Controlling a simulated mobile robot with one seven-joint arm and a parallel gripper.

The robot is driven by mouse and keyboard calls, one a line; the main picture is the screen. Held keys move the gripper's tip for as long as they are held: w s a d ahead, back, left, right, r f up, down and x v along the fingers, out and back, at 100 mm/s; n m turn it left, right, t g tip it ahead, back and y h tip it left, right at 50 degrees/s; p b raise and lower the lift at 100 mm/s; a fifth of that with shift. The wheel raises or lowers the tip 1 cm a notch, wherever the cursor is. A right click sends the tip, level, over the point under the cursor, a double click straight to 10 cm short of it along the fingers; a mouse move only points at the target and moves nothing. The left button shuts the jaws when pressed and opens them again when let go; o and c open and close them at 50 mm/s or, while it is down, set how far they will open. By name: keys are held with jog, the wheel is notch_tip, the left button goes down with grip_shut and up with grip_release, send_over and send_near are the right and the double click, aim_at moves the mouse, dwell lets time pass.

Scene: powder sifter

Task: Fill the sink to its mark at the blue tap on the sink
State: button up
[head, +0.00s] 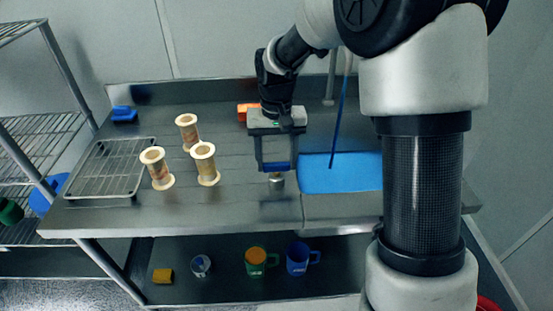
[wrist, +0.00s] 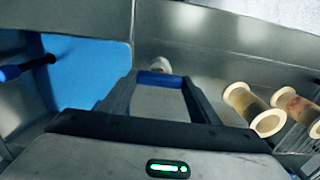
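The sink (head: 303,199) is at the right of the steel counter, and blue water (head: 350,176) covers its visible basin. The water also shows in the wrist view (wrist: 90,75). A thin dark blue streak (head: 338,115) runs down into it and looks like a running stream. The blue tap handle (head: 277,167) sits above a short silver stem (head: 277,182) at the sink's left edge. My gripper (head: 277,165) points down with its fingers at both ends of the handle, seemingly shut on it; the handle shows between the fingertips in the wrist view (wrist: 160,80). I cannot make out the fill mark.
Several cream spools (head: 206,164) stand left of my gripper, beside a wire rack tray (head: 107,168). An orange block (head: 247,111) and a blue item (head: 124,115) lie at the back.

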aim_at(277, 163)
jog(key=c, duration=0.4)
jog(key=shift+r+n+p, duration=0.15)
jog(key=shift+n+p, duration=0.35)
jog(key=shift+n, duration=0.4)
jog(key=o, duration=1)
notch_tip(277, 163, up, 17)
jog(key=shift+r+p, duration=0.1)
jog(key=shift+p, duration=1)
